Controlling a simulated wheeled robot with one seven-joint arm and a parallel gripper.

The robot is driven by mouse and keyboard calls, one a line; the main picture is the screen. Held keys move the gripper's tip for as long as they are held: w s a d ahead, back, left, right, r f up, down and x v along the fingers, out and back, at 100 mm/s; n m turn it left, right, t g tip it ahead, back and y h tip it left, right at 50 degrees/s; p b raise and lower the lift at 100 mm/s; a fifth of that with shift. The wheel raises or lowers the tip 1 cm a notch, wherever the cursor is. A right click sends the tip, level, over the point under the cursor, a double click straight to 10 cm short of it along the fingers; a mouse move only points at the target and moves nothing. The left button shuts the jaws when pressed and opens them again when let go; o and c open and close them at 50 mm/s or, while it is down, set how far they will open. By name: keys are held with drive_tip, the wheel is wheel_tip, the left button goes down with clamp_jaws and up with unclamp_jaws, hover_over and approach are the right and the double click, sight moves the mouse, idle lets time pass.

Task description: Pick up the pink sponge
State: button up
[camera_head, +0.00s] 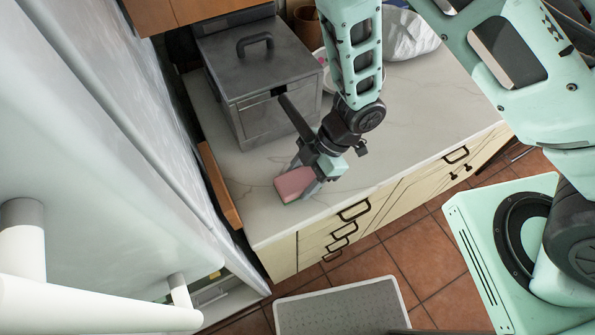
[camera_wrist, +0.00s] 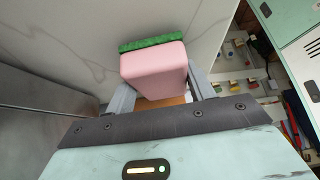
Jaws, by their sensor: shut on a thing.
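The pink sponge (camera_head: 292,184) is near the front left end of the pale marble counter (camera_head: 420,105). In the wrist view the sponge (camera_wrist: 155,70) shows a pink body with a green scouring layer along its far edge. My gripper (camera_head: 309,180) is over the counter, with its fingers on both sides of the sponge. In the wrist view my gripper (camera_wrist: 160,92) is shut on the sponge. I cannot tell whether the sponge still touches the counter.
A dark grey metal box (camera_head: 258,80) with a handle stands on the counter behind my gripper. A white bag-like object (camera_head: 408,35) lies at the back right. Drawers (camera_head: 340,235) line the counter front. The counter's right part is mostly clear. A tall pale appliance (camera_head: 100,130) is at the left.

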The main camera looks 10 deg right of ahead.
drive_tip(key=s, duration=0.2)
drive_tip(key=s+d, duration=0.1)
drive_tip(key=s, duration=0.1)
drive_tip(key=s+d+b, duration=0.1)
drive_tip(key=s, duration=0.2)
drive_tip(key=shift+r, duration=0.2)
drive_tip(key=s+d+p, duration=0.2)
drive_tip(key=s+p, duration=0.6)
drive_tip(key=shift+d+f, duration=0.15)
drive_tip(key=shift+f, duration=0.05)
drive_tip(key=shift+o, duration=0.6)
